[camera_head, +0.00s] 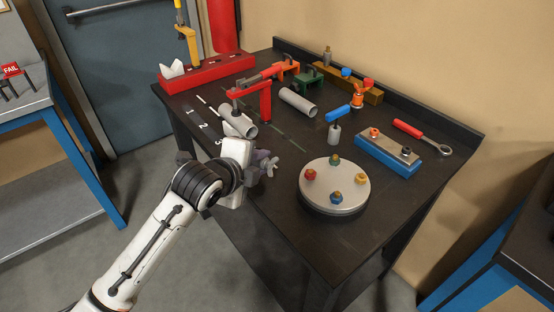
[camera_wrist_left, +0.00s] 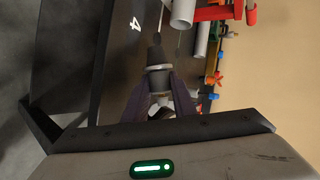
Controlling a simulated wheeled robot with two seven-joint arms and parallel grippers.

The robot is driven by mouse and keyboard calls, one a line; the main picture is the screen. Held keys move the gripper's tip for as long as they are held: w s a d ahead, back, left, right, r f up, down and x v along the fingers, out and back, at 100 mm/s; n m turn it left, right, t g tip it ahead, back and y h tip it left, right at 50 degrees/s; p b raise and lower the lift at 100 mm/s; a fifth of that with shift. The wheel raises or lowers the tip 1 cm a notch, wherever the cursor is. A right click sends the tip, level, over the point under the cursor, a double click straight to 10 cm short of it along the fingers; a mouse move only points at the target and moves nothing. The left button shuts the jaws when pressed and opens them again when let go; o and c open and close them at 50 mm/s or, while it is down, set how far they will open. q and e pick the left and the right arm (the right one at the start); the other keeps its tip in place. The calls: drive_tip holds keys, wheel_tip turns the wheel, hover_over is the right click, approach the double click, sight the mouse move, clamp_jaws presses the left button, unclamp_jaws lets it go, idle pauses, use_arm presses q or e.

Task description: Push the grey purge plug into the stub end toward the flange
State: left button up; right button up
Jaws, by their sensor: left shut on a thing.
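My left gripper (camera_head: 262,160) is over the near left edge of the dark bench. In the left wrist view its dark fingers (camera_wrist_left: 160,84) are shut on a grey plug-like piece with a dark narrow tip (camera_wrist_left: 156,54), which I take as the purge plug. In the head view the fingers partly hide it. A grey pipe stub (camera_head: 241,123) lies under a red clamp (camera_head: 264,102), its open end facing my gripper; a pipe end also shows in the left wrist view (camera_wrist_left: 183,14). The held piece is apart from it. My right gripper is out of view.
A round plate with coloured bolts (camera_head: 316,192) stands right of my gripper. A second loose pipe (camera_head: 298,102) lies behind. A blue block (camera_head: 386,159), a red-handled wrench (camera_head: 409,129) and a red rack (camera_head: 206,77) are farther off. Bare bench surrounds the round plate.

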use_arm(q)
drive_tip(key=w+d+m, duration=0.1)
drive_tip(key=d+m, duration=0.1)
drive_tip(key=w+d+m+t+h, duration=0.1)
drive_tip(key=d, duration=0.1)
drive_tip(key=shift+w+f, duration=0.3)
drive_tip(key=shift+w+b, duration=0.15)
drive_tip(key=shift+b, duration=0.15)
drive_tip(key=shift+w+a+f+b, duration=0.2)
drive_tip(key=shift+w+a+b, duration=0.4)
drive_tip(key=shift+w+b, duration=0.15)
drive_tip(key=shift+w+a+r+b, duration=0.1)
drive_tip(key=shift+w+a+b, duration=0.55)
drive_tip(key=shift+w, duration=0.35)
drive_tip(key=shift+a+r, duration=0.1)
drive_tip(key=shift+w+p, duration=0.1)
drive_tip(key=shift+p, duration=0.4)
drive_tip(key=shift+w+a, duration=0.1)
